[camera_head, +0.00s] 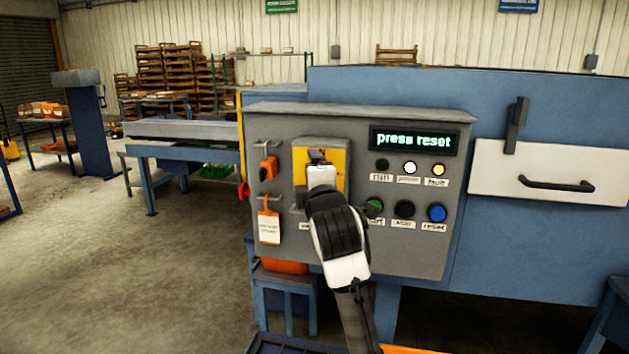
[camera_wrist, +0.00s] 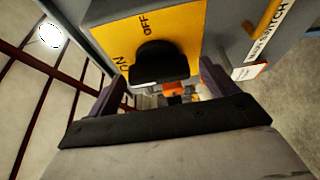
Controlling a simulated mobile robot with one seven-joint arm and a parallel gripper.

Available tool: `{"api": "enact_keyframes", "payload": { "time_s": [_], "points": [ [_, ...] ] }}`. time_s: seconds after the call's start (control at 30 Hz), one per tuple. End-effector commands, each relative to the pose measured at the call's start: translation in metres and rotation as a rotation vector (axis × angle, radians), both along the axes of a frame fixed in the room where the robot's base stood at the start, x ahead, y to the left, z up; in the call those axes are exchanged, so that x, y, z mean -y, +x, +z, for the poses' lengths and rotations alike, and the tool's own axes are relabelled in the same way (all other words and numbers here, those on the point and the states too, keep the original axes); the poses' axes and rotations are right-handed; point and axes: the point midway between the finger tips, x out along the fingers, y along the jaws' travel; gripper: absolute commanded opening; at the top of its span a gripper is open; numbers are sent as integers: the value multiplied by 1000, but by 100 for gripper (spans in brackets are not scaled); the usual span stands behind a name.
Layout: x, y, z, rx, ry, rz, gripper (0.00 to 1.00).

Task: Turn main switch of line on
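The main switch is a black knob (camera_wrist: 160,62) on a yellow plate (camera_wrist: 112,37) marked ON and OFF, seen close in the wrist view. In the head view the yellow plate (camera_head: 335,157) sits on the left half of the grey control panel (camera_head: 345,122), with the knob mostly hidden behind my gripper (camera_head: 318,157). In the wrist view my gripper (camera_wrist: 162,84) has its two fingers spread, one on each side of the knob. Gaps seem to show between fingers and knob; contact cannot be told. Which mark the knob points to is unclear.
An orange padlock (camera_head: 268,168) and a tag (camera_head: 269,226) hang left of the switch. The display (camera_head: 414,140) reads "press reset"; the white and amber lamps glow. Green, black and blue (camera_head: 437,213) buttons sit right of my arm. A drawer-like white panel (camera_head: 545,175) is farther right.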

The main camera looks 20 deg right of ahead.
Motion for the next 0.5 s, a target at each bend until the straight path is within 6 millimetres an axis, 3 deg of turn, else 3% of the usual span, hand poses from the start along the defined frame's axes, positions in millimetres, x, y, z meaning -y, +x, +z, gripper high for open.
{"api": "enact_keyframes", "payload": {
  "time_s": [0.27,0.5],
  "points": [
    [0,-4,0,2,1,0,85],
    [-8,-41,-2,6,-1,-1,85]
  ]
}}
